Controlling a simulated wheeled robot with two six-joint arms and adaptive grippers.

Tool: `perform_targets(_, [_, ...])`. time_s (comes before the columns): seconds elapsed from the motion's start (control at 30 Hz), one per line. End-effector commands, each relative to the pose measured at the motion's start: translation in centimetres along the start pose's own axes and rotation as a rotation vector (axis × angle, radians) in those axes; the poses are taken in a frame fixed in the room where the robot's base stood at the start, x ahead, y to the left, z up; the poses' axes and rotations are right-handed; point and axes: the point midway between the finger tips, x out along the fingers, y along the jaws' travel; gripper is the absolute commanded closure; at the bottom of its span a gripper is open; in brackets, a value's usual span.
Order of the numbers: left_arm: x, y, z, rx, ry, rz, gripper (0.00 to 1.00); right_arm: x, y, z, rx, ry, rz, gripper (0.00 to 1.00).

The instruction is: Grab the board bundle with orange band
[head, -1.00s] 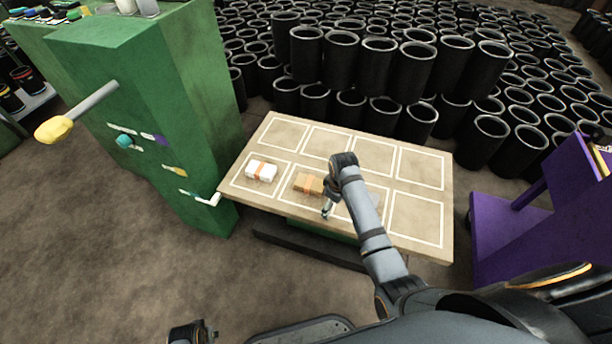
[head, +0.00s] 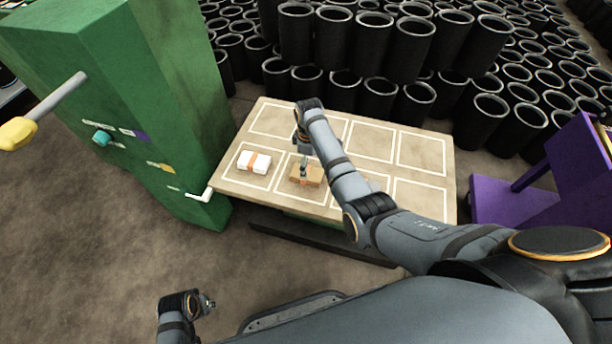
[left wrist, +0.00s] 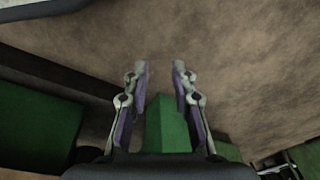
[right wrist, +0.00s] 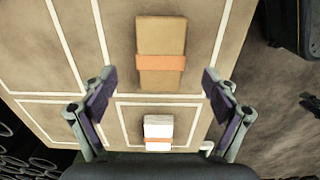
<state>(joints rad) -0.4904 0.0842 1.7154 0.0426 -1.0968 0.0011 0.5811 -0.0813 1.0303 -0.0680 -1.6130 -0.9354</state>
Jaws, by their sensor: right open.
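A brown board bundle with an orange band (head: 315,176) lies in an outlined cell of the table. It also shows in the right wrist view (right wrist: 161,36), ahead of the fingers. A white bundle, also orange-banded (head: 254,162), lies in the cell to its left and shows in the right wrist view (right wrist: 158,127). My right gripper (head: 304,172) is over the brown bundle in the head view and partly covers it. Its fingers (right wrist: 157,80) are wide apart with nothing between them. My left gripper (head: 208,301) is low, off the table; its fingers (left wrist: 160,68) are apart and empty.
The tan table (head: 420,150) has several white-outlined cells; those at the right look empty. A green cabinet (head: 150,90) with a yellow-knobbed lever stands at the left. A purple stand (head: 500,220) is at the right. Black sleeves (head: 385,45) crowd behind the table.

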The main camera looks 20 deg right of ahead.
Motion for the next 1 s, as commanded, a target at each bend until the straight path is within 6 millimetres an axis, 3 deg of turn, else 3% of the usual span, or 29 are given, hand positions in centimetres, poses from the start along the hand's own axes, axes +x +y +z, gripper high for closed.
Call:
perform_targets(0.13, [-1.2,0.3,-0.6,0.001,0.002,0.007,0.74,1.4,-0.1,0.1,0.0,-0.001,-0.001,0.12])
perform_targets(0.43, [-6.8,1.4,-1.5,0.011,-0.008,0.03,0.74,4.9,-0.1,0.1,0.001,-0.001,-0.001,0.12])
perform_targets(0.73, [-7.8,1.5,-1.6,0.013,-0.012,0.033,0.74,5.1,-0.1,0.1,0.001,0.0,0.001,0.12])
perform_targets(1.0, [-7.7,1.5,-1.6,0.012,-0.011,0.033,0.74,5.1,-0.1,0.1,0.001,0.0,0.0,0.48])
